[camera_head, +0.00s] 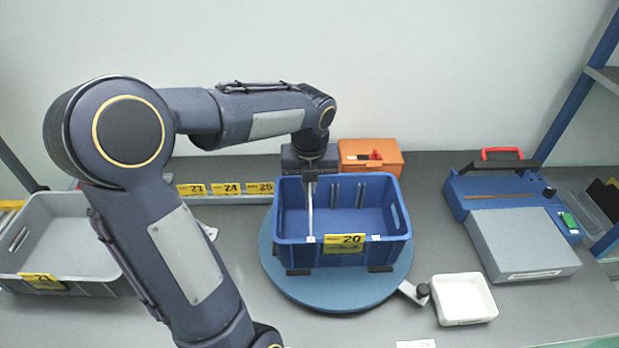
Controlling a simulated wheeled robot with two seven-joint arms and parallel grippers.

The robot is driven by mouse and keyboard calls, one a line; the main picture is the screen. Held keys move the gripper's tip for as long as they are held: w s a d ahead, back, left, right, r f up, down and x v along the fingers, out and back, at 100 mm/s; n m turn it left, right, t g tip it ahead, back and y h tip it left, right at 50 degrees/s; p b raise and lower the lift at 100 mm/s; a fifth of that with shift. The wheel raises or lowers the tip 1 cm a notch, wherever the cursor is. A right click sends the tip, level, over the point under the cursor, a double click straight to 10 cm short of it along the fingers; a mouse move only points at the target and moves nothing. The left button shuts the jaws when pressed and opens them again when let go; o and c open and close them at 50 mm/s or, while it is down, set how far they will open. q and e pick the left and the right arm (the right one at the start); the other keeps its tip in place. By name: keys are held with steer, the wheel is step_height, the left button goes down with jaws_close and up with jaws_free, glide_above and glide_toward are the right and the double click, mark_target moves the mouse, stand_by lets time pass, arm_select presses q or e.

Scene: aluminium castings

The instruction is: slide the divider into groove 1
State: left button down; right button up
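A blue crate (290,225) with a yellow label reading 20 stands on a round blue turntable (345,296). Vertical ribs show on its inner back wall, and small white marks sit on its front rim. My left gripper (310,184) points down over the back left part of the crate. It appears shut on the divider (310,208), a thin light grey plate seen almost edge-on. The divider is upright inside the left part of the crate, running front to back. Its lower edge is hidden, so I cannot tell how deep it sits or whether it is in a groove. My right gripper is out of view.
An orange box (385,152) stands behind the crate. A white tray (464,299) is at front right, and a blue and grey device (520,240) is further right. A grey crate (70,225) is at left, partly behind my arm.

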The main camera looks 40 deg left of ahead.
arm_select(q)
steer(key=shift+f, duration=1.15)
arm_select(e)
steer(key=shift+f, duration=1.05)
arm_select(q)
steer(key=shift+p, duration=0.8)
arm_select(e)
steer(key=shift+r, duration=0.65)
arm_select(q)
steer(key=shift+f+g, duration=0.1)
steer(key=shift+g, duration=0.2)
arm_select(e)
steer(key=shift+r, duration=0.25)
arm_select(q)
steer(key=shift+f, duration=0.3)
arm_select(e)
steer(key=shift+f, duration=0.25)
